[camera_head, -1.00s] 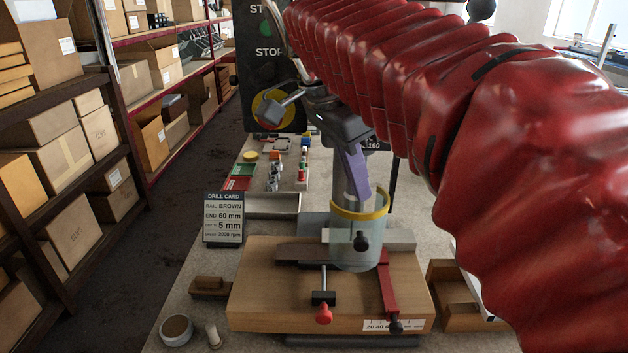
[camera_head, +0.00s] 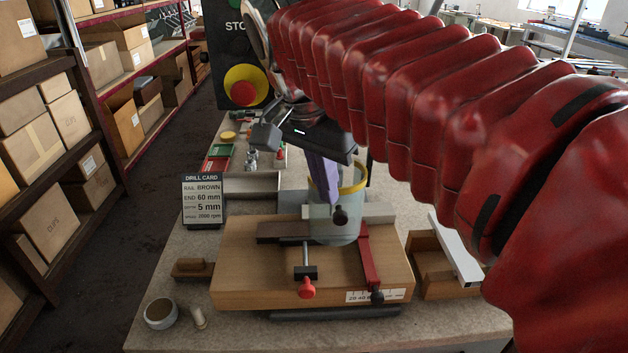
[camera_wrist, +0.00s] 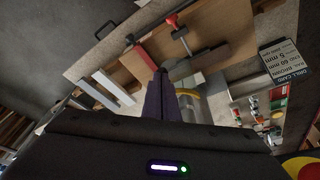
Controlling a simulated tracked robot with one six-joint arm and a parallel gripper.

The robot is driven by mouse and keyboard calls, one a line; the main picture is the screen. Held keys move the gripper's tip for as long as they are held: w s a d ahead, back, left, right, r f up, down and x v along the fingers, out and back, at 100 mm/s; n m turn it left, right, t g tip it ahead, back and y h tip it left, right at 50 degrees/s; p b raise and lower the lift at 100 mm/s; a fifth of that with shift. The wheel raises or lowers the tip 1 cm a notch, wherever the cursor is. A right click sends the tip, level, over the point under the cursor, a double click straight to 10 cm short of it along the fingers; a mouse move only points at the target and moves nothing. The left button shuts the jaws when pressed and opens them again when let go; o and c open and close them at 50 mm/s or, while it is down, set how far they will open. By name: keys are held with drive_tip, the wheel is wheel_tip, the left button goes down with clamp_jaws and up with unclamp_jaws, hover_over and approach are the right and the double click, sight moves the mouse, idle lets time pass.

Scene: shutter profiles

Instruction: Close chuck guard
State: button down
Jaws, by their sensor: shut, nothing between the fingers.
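The chuck guard (camera_head: 345,231) is a clear cup with a yellow rim and a dark knob (camera_head: 340,215), standing over the work on the wooden block. Part of its yellow rim shows beside my fingers in the wrist view (camera_wrist: 196,94). My gripper (camera_head: 331,200) has purple fingers, shut and empty, pointing down at the guard. In the head view the fingertips overlap the guard's left side just above the knob; I cannot tell whether they touch. The fingers also show in the wrist view (camera_wrist: 164,76). The chuck is hidden behind my gripper and arm.
The wooden block (camera_head: 240,277) carries a brown rail (camera_head: 282,231), a red-knobbed clamp (camera_head: 306,288) and a red stop arm (camera_head: 368,258). A drill card (camera_head: 202,200) stands left. An open wooden box (camera_head: 432,272) sits right. The control panel with its red-yellow button (camera_head: 243,86) is behind.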

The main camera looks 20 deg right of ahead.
drive_tip(key=s+a+f+n+t+y, duration=0.1)
drive_tip(key=s+f+n+y, duration=0.15)
drive_tip(key=f, duration=0.45)
drive_tip(key=s+a+f+n+t+y, duration=0.1)
drive_tip(key=s+f+n, duration=0.25)
drive_tip(key=f, duration=0.35)
drive_tip(key=d+r+m+y, duration=0.4)
drive_tip(key=d+m, duration=0.4)
drive_tip(key=d, duration=0.2)
drive_tip(key=d+r+m+t+y, duration=0.1)
drive_tip(key=d+r+m+y, duration=0.3)
drive_tip(key=d+m, duration=0.5)
wheel_tip(320, 180, up, 2)
drive_tip(key=shift+w+d+r+m, duration=0.1)
drive_tip(key=shift+w+d+m, duration=0.25)
drive_tip(key=shift+d, duration=0.6)
